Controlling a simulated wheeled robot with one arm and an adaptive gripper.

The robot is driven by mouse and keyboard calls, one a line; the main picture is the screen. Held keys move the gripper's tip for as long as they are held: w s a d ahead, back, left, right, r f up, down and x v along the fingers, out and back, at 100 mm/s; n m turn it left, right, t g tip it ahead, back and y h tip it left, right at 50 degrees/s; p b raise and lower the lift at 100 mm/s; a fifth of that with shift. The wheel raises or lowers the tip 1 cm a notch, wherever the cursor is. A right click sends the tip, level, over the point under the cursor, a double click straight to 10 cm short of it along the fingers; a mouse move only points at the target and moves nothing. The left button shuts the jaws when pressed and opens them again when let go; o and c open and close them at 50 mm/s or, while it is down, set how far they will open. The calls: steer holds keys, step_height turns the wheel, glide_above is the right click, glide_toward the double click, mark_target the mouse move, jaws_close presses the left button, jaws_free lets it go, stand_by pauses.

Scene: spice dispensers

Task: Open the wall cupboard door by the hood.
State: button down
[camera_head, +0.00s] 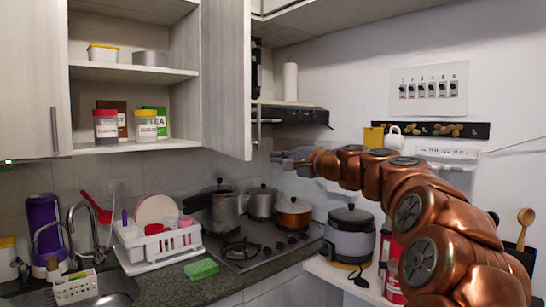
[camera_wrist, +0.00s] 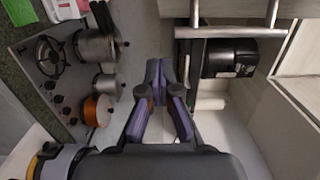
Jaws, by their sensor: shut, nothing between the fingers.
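The wall cupboard door (camera_head: 227,80) by the hood stands swung open, jutting out from the cupboard so that the shelves inside show. Its bar handle (camera_head: 257,125) is on the door's outer side near the free edge. My gripper (camera_head: 281,157) is shut and empty, just right of the door's lower corner and below the handle, apart from it in the picture. In the wrist view my gripper's purple fingers (camera_wrist: 168,68) close toward each other with nothing between them. The dark hood (camera_head: 290,115) is behind the door, and also shows in the wrist view (camera_wrist: 230,58).
Open shelves hold a red-lidded jar (camera_head: 106,126), a yellow-lidded jar (camera_head: 146,125) and boxes. A second door (camera_head: 30,85) is at far left. Below are pots on the hob (camera_head: 245,250), a dish rack (camera_head: 160,246) and a rice cooker (camera_head: 349,235).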

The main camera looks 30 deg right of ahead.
steer(key=b+v, duration=0.1)
steer(key=v, duration=0.9)
steer(key=shift+s+d+b, duration=0.15)
steer(key=shift+d+b, duration=0.1)
steer(key=shift+b, duration=0.1)
steer(key=w+a+f+n+g+y+p, duration=0.1)
steer(key=a+f+n+g, duration=0.1)
steer(key=a+f, duration=0.35)
steer(key=w+a+f+n+g+y, duration=0.1)
steer(key=a+f+n+g+y, duration=0.1)
steer(key=a, duration=0.7)
steer(key=s+a+f+n+g+p, duration=0.1)
steer(key=s+a+f+n+g, duration=0.15)
steer(key=a+f, duration=0.4)
steer(key=s+a+f+n+g+p, duration=0.1)
steer(key=s+a+f+n+g, duration=0.1)
steer(key=s+a+f+g, duration=0.35)
steer(key=s+a+f+n+g+h+p, duration=0.1)
steer(key=s+a+f+n+g+h, duration=0.2)
steer(key=s+a+f, duration=0.55)
steer(key=s+d+f+n+g+h+p, duration=0.1)
steer(key=s+d+f+n+g+h, duration=0.1)
steer(key=s+f, duration=0.3)
steer(key=s+d+f+n+g+h+p, duration=0.1)
steer(key=s+d+f, duration=0.3)
steer(key=s, duration=0.8)
steer(key=shift+d+f+n+g+h, duration=0.3)
steer(key=shift+f+n+g+h, duration=0.2)
steer(key=shift+g, duration=0.2)
steer(key=shift+s, duration=0.1)
